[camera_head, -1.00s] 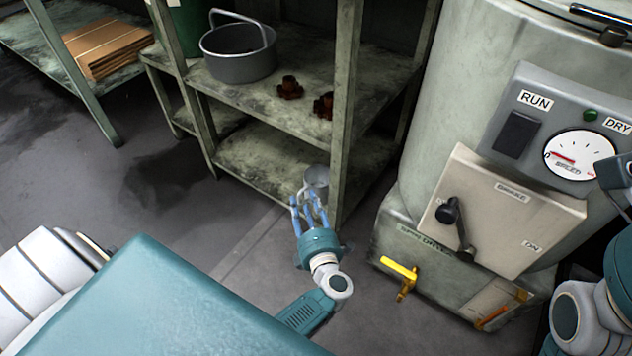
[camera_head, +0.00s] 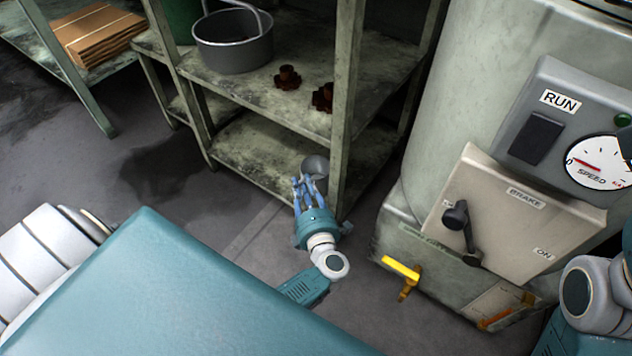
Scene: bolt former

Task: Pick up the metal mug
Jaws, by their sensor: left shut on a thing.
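The metal mug (camera_head: 316,165) is a small grey cup at the front right of the lower shelf, close to the shelf's front post. My left gripper (camera_head: 309,184) reaches up to it from below, its blue fingers closed on the near side of the mug. The mug looks tilted, with its opening partly towards me. The fingers hide its lower part, so I cannot tell whether it touches the shelf. My right arm shows at the right edge, but its gripper is out of view.
The grey shelf post (camera_head: 345,110) stands just right of the mug. A large pot (camera_head: 233,48) and two rusty parts (camera_head: 288,78) sit on the upper shelf. The machine with a brake lever (camera_head: 456,220) and yellow tap (camera_head: 401,270) stands right. Floor left of the shelf is clear.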

